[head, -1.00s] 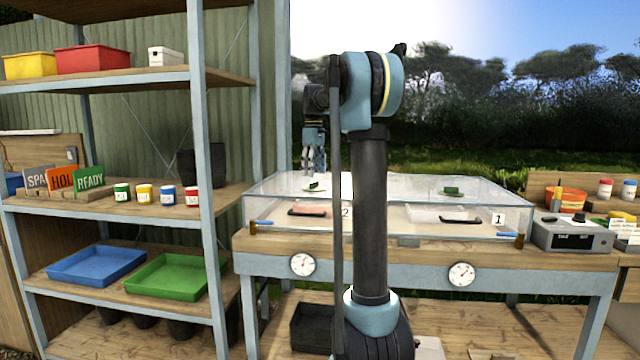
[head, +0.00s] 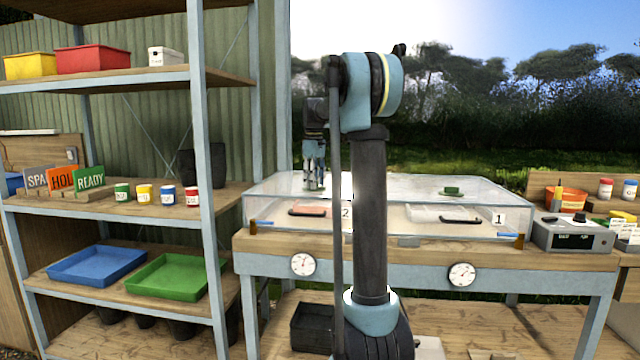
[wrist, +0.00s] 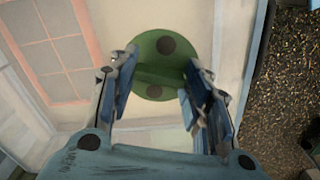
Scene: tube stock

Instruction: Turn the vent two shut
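Vent two is a round green disc with a raised bar and dark round spots, seen in the wrist view (wrist: 156,76). It sits on the clear lid behind the "2" label (head: 346,213); in the head view my gripper mostly hides it. My gripper (head: 314,184) points straight down at the vent, very low over the lid. In the wrist view my gripper's (wrist: 160,85) two blue fingers stand apart, one on each side of the vent's bar. I see no clear grip on the bar.
A second green vent (head: 452,191) stands on the lid at the right, near the "1" label (head: 498,218). Two dials (head: 303,265) are on the bench front. A shelf (head: 215,180) stands at the left. The lid between the vents is clear.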

